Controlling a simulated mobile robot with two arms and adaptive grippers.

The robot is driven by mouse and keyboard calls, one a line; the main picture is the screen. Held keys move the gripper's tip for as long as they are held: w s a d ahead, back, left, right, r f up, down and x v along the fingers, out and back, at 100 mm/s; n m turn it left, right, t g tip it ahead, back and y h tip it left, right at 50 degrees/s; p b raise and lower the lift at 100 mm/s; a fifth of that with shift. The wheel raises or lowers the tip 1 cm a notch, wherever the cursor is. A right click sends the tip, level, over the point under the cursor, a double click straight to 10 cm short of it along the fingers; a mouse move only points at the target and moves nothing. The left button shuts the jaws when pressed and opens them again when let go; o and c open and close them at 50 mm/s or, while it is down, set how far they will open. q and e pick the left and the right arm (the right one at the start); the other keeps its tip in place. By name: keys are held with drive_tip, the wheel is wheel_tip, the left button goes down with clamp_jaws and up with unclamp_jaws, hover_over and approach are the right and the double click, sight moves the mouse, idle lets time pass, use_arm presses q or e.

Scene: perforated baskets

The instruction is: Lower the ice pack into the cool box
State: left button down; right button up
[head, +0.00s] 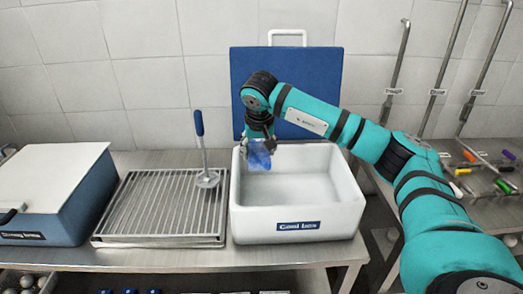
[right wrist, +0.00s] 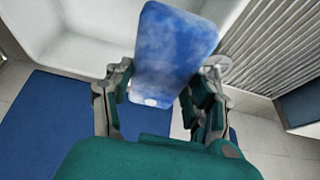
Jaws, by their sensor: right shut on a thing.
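The blue ice pack (head: 259,157) is at the back left of the white cool box (head: 296,225), seen over its opening. My right gripper (head: 260,143) points down and is shut on the ice pack. In the right wrist view the ice pack (right wrist: 176,52) sits between the two fingers of the right gripper (right wrist: 160,95), with the white box wall (right wrist: 85,47) beyond it. The cool box is open and its visible inside is empty. I cannot tell how far the pack's lower edge is below the rim. My left gripper is not in view.
The blue lid (head: 286,85) stands upright behind the box. A ribbed metal drain tray (head: 165,215) with a blue-handled tool (head: 202,150) lies to the left. A blue box with a white lid (head: 55,180) is further left. Markers (head: 480,165) lie on a rack at right.

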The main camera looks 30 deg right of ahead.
drive_tip(key=shift+d+f+b, duration=0.1)
drive_tip(key=shift+f+b, duration=4.15)
drive_tip(key=shift+f, duration=2.9)
drive_tip(key=o, duration=1.8)
drive_tip(key=shift+r, duration=0.1)
drive_tip(key=shift+r+p, duration=5.65)
drive_tip(key=shift+r, duration=1.8)
